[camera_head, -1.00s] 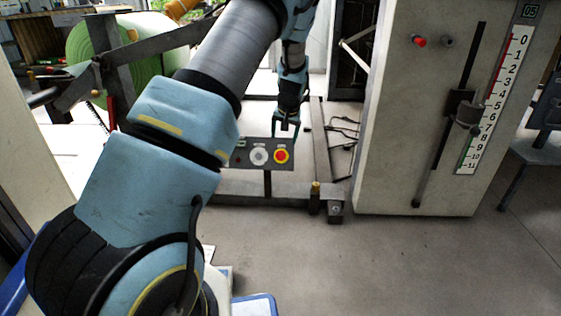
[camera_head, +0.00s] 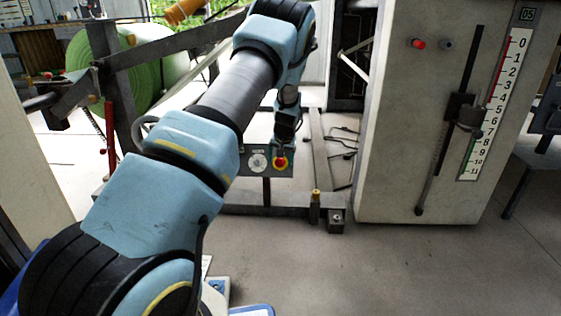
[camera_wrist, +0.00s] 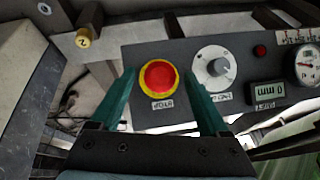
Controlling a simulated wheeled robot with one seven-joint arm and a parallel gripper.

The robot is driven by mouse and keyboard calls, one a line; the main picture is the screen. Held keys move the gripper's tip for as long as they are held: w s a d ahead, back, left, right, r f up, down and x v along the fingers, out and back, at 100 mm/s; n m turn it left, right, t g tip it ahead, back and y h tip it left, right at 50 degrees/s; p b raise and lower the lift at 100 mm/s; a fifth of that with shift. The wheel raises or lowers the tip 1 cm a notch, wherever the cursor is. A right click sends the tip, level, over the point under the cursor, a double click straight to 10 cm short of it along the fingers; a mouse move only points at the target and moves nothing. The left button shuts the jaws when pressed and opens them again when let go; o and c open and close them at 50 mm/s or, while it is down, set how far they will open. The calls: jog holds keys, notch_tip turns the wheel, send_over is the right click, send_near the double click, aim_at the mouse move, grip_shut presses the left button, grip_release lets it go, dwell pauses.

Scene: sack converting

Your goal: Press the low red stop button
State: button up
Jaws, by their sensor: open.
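The red stop button (camera_wrist: 159,77) with its yellow ring sits on a low dark control panel (camera_wrist: 190,52) in the wrist view, with a label beside it. In the head view the button (camera_head: 281,163) shows just below my gripper (camera_head: 283,148), which partly covers it. In the wrist view my gripper (camera_wrist: 160,75) is open, one teal finger to each side of the button. The fingers hold nothing. I cannot tell whether they touch the panel.
A white-grey knob (camera_wrist: 214,68) sits beside the button, then a small red lamp (camera_wrist: 260,50), a display (camera_wrist: 267,94) and a gauge (camera_wrist: 306,64). A brass-topped post (camera_head: 316,196) stands by the floor frame. A tall grey cabinet (camera_head: 400,150) stands to the right.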

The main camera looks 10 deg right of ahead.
grip_shut()
dwell(0.5)
